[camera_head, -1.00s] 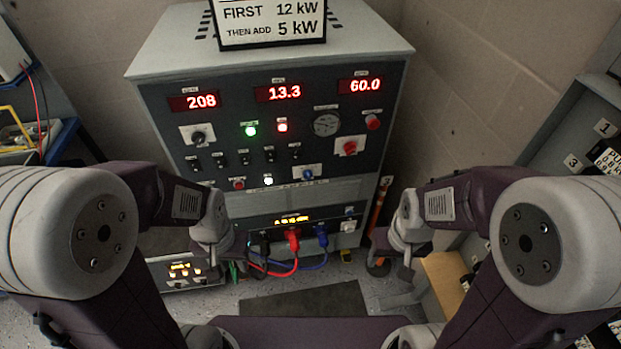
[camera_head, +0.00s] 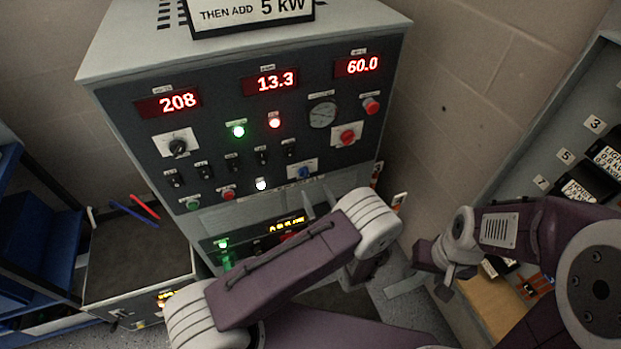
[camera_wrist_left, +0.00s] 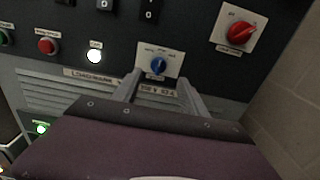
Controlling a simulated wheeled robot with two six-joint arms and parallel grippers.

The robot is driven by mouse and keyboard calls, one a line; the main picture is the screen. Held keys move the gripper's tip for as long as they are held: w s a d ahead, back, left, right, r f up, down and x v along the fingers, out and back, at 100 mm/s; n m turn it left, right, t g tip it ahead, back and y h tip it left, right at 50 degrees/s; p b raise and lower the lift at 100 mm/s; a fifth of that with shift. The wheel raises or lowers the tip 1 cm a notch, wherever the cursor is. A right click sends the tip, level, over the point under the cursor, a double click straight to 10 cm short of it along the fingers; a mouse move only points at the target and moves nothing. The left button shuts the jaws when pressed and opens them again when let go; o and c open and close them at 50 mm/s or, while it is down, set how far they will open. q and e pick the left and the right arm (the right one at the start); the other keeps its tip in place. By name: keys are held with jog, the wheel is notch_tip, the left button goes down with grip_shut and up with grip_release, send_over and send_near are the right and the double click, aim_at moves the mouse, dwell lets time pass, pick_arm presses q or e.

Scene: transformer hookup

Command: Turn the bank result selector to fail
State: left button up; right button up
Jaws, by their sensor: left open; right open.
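A blue rotary knob (camera_head: 303,172) on a small white plate sits low on the dark control panel. It also shows in the left wrist view (camera_wrist_left: 158,66), with small position labels above it that I cannot read. I take it for the bank result selector, though its label is not legible. My left gripper (camera_wrist_left: 160,86) is open, its two fingers pointing at the panel just below the knob, one to each side. In the head view the left gripper (camera_head: 317,203) is partly hidden by its forearm. My right gripper (camera_head: 444,283) is open and empty, away from the panel.
A red knob (camera_head: 347,137) sits up and right of the blue one, and a black knob (camera_head: 178,147) at the left. A white lamp (camera_head: 261,184) and red button (camera_head: 229,195) are left of the blue knob. A shelf unit (camera_head: 500,185) stands at the right.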

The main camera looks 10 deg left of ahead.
aim_at(306, 176)
pick_arm(q)
jog(key=x, duration=0.7)
jog(key=shift+a, duration=0.15)
grip_shut()
jog(key=m+p, duration=0.1)
jog(key=m, duration=0.3)
jog(key=shift+m, duration=0.3)
jog(key=m, duration=0.4)
jog(key=shift+m, duration=0.3)
